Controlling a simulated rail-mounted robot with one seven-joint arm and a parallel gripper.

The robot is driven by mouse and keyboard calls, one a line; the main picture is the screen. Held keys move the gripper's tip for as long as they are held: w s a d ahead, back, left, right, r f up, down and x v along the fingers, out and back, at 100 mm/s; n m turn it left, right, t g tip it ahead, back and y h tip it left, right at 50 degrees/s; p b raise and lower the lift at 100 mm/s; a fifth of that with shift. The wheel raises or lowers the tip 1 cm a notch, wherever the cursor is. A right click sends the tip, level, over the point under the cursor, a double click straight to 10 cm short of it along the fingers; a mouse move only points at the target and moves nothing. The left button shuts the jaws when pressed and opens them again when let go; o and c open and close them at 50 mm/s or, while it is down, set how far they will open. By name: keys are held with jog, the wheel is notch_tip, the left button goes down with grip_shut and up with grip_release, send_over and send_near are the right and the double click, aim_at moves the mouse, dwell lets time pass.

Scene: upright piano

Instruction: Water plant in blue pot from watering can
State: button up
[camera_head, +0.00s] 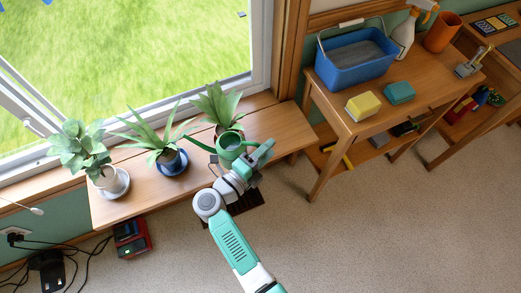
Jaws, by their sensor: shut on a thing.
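The green watering can (229,147) is at the right part of the low wooden bench. Its spout points left toward the plant in the blue pot. My gripper (262,154) is at the right side of the can and shut on it. The blue pot (173,165) stands on the bench to the left of the can, with a long-leaved plant (152,134) in it. The spout's tip is near this plant's right leaves; I cannot tell its height above them. The grip itself is small and partly hidden.
Another leafy plant (217,102) stands behind the can. The window is behind. A table with a blue bucket (350,66) and sponges stands right. Cables lie on the floor at left.

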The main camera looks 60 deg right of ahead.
aim_at(244, 149)
jog(key=w+a+f+b, duration=0.1)
jog(key=f+b, duration=0.1)
jog(key=b, duration=0.1)
jog(key=w+a+f+b, duration=0.1)
jog(key=w+f+b, duration=0.1)
jog(key=f+b, duration=0.1)
jog(key=w+a+f+b, duration=0.1)
jog(key=w+f+b, duration=0.1)
jog(key=b, duration=0.3)
jog(key=shift+f, duration=0.2)
jog(key=shift+r+p, duration=0.45)
jog(key=shift+r, duration=0.1)
jog(key=shift+r+n+h+p, duration=0.45)
jog(key=shift+r+n+p, duration=0.4)
jog(key=shift+r, duration=0.6)
jog(key=shift+r+n+h+p, duration=0.4)
jog(key=shift+r+n+p, duration=0.15)
jog(key=shift+r+p, duration=0.75)
jog(key=shift+r+n+h+p, duration=0.45)
jog(key=shift+r+n+p, duration=0.35)
jog(key=shift+r, duration=0.75)
jog(key=shift+w+a+r+n+t+h+p, duration=0.1)
jog(key=shift+w+r+n+t+h+p, duration=0.25)
jog(key=shift+r, duration=0.3)
jog(key=shift+a+r+n+t+h+p, duration=0.15)
jog(key=shift+r+n+p, duration=0.2)
jog(key=shift+r+p, duration=0.25)
